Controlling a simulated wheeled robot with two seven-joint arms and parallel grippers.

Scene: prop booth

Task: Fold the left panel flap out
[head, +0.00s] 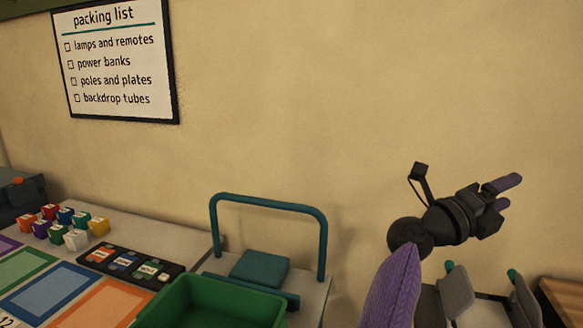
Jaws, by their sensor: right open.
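My right arm comes up from the bottom right, and its gripper (507,193) is raised in front of the bare wall. Its purple-tipped fingers point right and are apart, with nothing seen between them. No panel flap can be made out with certainty. Two grey plate-like parts with teal pegs stand below the gripper at the lower right, a left one (456,292) and a right one (524,302); I cannot tell whether either is the flap. The gripper is well above them and touches neither. My left gripper is not in view.
A green bin (215,300) stands at the bottom centre, before a teal rail frame (268,203) and a teal block (259,268). Small coloured cubes (65,222), a dark tray (130,267) and coloured mats lie at left. A packing list sign (116,60) hangs on the wall.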

